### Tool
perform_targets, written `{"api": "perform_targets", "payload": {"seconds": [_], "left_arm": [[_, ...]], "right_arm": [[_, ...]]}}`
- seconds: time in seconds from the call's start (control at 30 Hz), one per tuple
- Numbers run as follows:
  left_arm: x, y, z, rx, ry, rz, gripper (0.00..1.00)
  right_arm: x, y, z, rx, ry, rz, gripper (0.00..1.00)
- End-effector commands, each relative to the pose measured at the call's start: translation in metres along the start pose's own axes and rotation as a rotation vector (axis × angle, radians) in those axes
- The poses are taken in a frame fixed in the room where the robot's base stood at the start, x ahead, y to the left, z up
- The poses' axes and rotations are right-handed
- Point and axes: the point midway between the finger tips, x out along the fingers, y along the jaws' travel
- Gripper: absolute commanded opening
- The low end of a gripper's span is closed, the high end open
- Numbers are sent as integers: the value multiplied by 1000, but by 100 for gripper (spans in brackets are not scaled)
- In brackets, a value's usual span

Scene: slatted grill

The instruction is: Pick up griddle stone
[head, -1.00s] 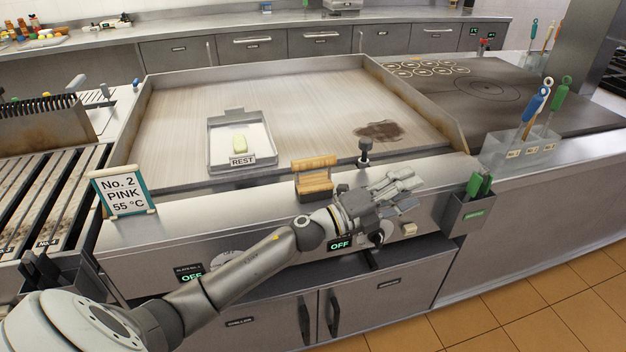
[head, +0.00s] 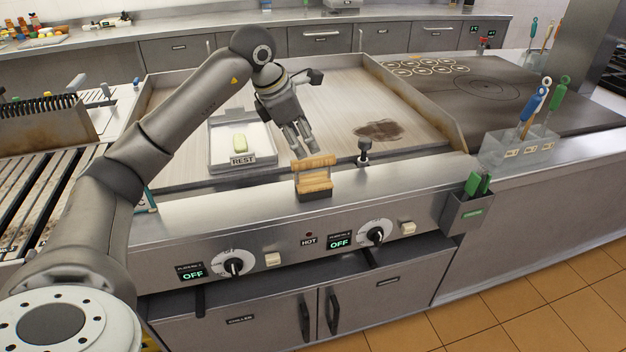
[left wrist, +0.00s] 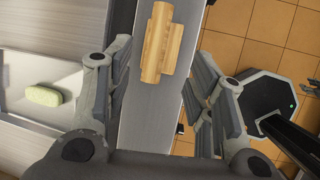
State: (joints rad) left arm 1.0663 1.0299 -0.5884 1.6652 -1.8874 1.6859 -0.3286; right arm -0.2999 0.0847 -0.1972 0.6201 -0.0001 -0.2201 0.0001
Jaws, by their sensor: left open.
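A tan, wood-coloured block with a raised bar (head: 314,178), which looks like the griddle stone, sits on the steel front ledge of the griddle. My left gripper (head: 296,148) is above and just behind it, fingers pointing down toward it, open and empty. In the left wrist view the block (left wrist: 157,42) shows at the top, ahead of and between the spread fingers of the left gripper (left wrist: 158,70), apart from them. My right gripper is not in view.
A tray marked REST (head: 214,160) holding a pale green bar (head: 240,143) lies left on the griddle plate. A short black-knobbed post (head: 364,150) stands right of the block. A dark stain (head: 380,130) marks the plate. Knobs line the front panel.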

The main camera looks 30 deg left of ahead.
Motion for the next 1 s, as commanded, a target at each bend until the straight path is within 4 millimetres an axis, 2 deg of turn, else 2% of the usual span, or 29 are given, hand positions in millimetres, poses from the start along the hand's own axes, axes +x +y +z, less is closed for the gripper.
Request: {"api": "perform_targets", "payload": {"seconds": [0.2, 0.47, 0.7, 0.8, 1.0], "left_arm": [[35, -1, 0, 0, 3, -7, 50], [56, 0, -2, -1, 2, -8, 50], [91, 3, -5, 0, -1, -7, 50], [98, 3, -5, 2, 0, -6, 50], [99, 3, -5, 2, -1, -4, 50]], "right_arm": [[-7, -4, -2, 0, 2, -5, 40], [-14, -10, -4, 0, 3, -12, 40], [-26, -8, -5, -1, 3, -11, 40], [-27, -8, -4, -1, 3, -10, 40], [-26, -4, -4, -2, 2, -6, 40]]}}
